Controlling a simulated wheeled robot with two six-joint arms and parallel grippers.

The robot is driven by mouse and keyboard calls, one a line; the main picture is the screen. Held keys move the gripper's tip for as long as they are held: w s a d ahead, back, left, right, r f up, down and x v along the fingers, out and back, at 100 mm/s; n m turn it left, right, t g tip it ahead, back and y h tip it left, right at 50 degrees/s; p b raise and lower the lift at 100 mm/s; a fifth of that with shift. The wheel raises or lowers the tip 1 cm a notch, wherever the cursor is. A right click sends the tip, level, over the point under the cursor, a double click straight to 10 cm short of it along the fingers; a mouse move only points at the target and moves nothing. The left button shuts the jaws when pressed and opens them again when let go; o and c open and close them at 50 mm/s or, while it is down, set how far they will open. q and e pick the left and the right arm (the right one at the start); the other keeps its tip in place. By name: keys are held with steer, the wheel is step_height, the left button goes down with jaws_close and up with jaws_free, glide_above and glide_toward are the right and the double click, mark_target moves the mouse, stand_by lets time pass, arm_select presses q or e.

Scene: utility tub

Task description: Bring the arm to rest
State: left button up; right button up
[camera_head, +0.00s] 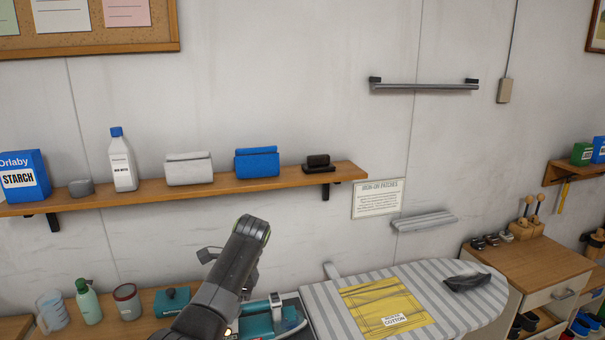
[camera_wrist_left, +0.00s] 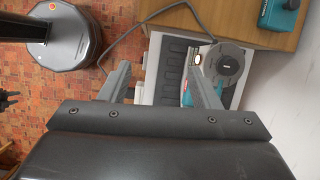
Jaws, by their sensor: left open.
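My left arm (camera_head: 235,275) rises from the bottom middle of the head view, in front of the low counter and the teal iron. Its gripper is not clearly seen there. In the left wrist view my left gripper (camera_wrist_left: 160,64) has its two fingers spread apart, with nothing held between them. Beyond the fingers is a pale stand with dark slots (camera_wrist_left: 178,62) and a grey and teal appliance (camera_wrist_left: 229,65). I cannot tell whether the fingers touch anything. My right gripper is not seen.
The ironing board (camera_head: 325,310) carries a yellow cloth (camera_head: 375,300) and a dark piece (camera_head: 467,282). The teal iron (camera_head: 290,318) stands beside the board, partly hidden by my arm. Bottles and cups stand on the counter at left. A wall shelf (camera_head: 235,185) holds several items above.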

arm_select(q)
steer(key=s+a+f+n+t+h, duration=0.1)
steer(key=s+a+f+n, duration=0.3)
steer(key=s+f, duration=0.45)
steer(key=s+a+f+n+t+h, duration=0.1)
steer(key=s+a+f+n, duration=0.2)
steer(key=s+a+f, duration=0.5)
steer(key=s+a+r+n+t, duration=0.1)
steer(key=s+n, duration=0.3)
steer(key=s, duration=0.9)
steer(key=s+r+n+t, duration=0.2)
steer(key=s+n, duration=0.1)
steer(key=s, duration=1)
step_height(320, 180, down, 33)
steer(key=a+g+b, duration=0.2)
steer(key=b, duration=0.6)
steer(key=s+f+b, duration=0.3)
steer(key=s+f, duration=0.4)
steer(key=f, duration=0.4)
steer(key=s+d+f+b, duration=0.1)
steer(key=s+f+b, duration=0.2)
steer(key=s+f, duration=0.5)
step_height(320, 180, down, 4)
steer(key=shift+s+d+r+n+g+h, duration=0.15)
steer(key=shift+d+r+n+g+h, duration=0.15)
steer(key=shift+g+h, duration=0.1)
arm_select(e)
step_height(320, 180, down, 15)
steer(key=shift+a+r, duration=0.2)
